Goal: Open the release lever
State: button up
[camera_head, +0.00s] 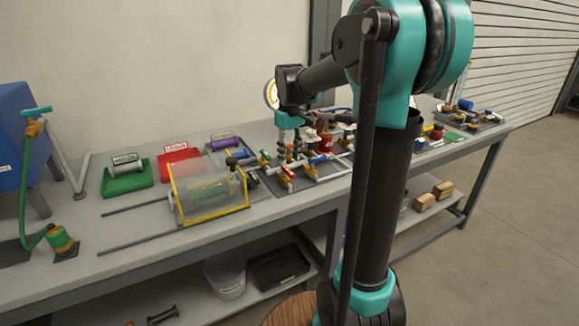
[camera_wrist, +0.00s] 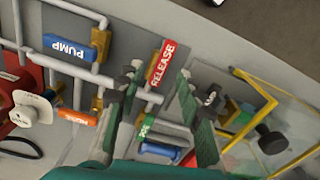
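The release lever (camera_wrist: 163,64) is a red handle with a white RELEASE label in the wrist view, lying on grey pipework with a brass valve body below it. I cannot tell how far above the handle the fingertips are. In the head view my gripper (camera_head: 291,143) points down over the pipework.
A blue PUMP lever (camera_wrist: 70,47) and an orange lever (camera_wrist: 77,117) lie left of my fingers in the wrist view. A blue handle (camera_wrist: 160,150) and green label lie between the fingers. A yellow-framed clear guard (camera_wrist: 245,80) stands right; a red pump part (camera_wrist: 20,95) stands left.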

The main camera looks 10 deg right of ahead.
aim_at(290, 170)
jog(key=shift+f, duration=2.2)
grip_shut()
